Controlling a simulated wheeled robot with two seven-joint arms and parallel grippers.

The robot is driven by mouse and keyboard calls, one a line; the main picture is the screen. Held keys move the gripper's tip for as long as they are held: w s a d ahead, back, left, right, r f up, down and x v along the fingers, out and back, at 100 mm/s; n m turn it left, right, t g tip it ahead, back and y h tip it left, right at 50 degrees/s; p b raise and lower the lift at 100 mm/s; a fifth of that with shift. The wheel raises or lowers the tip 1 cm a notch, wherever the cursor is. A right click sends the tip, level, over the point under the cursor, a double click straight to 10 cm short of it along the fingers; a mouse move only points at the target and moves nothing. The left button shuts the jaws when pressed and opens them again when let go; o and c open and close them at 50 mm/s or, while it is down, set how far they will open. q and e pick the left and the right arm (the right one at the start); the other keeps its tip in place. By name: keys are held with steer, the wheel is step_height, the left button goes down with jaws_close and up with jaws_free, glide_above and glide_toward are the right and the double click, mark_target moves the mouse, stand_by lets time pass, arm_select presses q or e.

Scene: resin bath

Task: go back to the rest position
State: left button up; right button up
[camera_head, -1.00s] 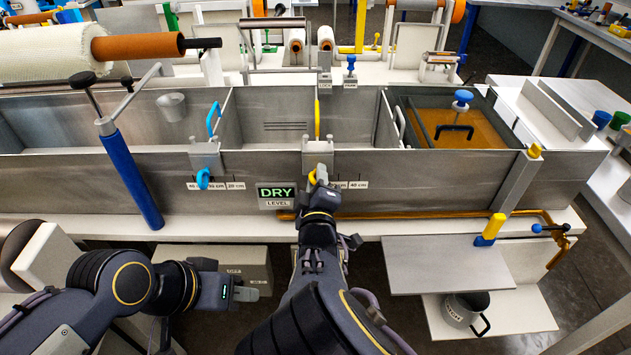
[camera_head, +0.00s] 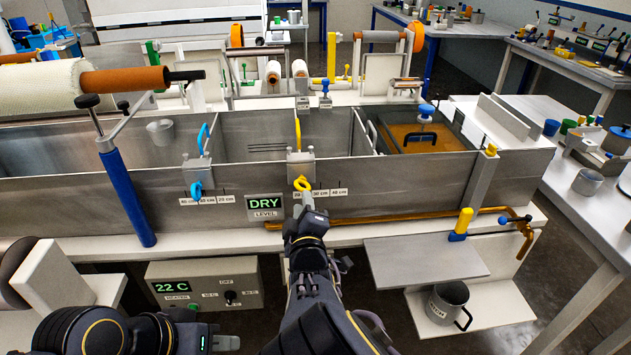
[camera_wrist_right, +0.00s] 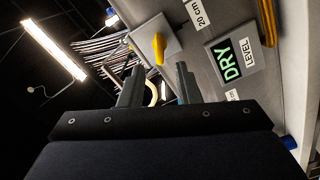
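My right gripper (camera_head: 307,203) is just in front of the resin bath (camera_head: 400,197), close below the yellow ring handle (camera_head: 302,184) of the middle gate. In the right wrist view its two fingers (camera_wrist_right: 158,85) stand apart with nothing held between them, and the yellow handle (camera_wrist_right: 159,48) shows beyond the fingertips. My left gripper (camera_head: 222,343) is low in the head view, in front of the bench and below the heater box. It is away from the bath, and its finger gap cannot be made out.
A grey heater box (camera_head: 205,283) reading 22 C sits under the bench edge. A DRY level sign (camera_head: 264,207) is on the bath front. A blue post (camera_head: 127,198) stands at left. At right are a shelf (camera_head: 425,258), a steel mug (camera_head: 447,302) and a copper pipe tap (camera_head: 520,228).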

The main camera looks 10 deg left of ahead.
steer(key=s+d+f+m+g, duration=0.15)
steer(key=d+m+g, duration=0.3)
steer(key=d, duration=0.45)
steer(key=s+d+m+g, duration=0.25)
steer(key=d+m, duration=0.35)
steer(key=d, duration=0.4)
steer(key=s+d+m+g, duration=0.1)
steer(key=s+d+m, duration=0.1)
steer(key=s+d, duration=0.3)
steer(key=s+d+r+m+g+p, duration=0.1)
steer(key=s+d, duration=0.4)
steer(key=s, duration=0.8)
steer(key=s+d+r+m+g+h, duration=0.1)
steer(key=s+d+m, duration=0.3)
steer(key=s, duration=0.5)
steer(key=shift+s+d+g+p, duration=0.15)
steer(key=shift+d+g+p, duration=0.35)
steer(key=shift+g, duration=0.4)
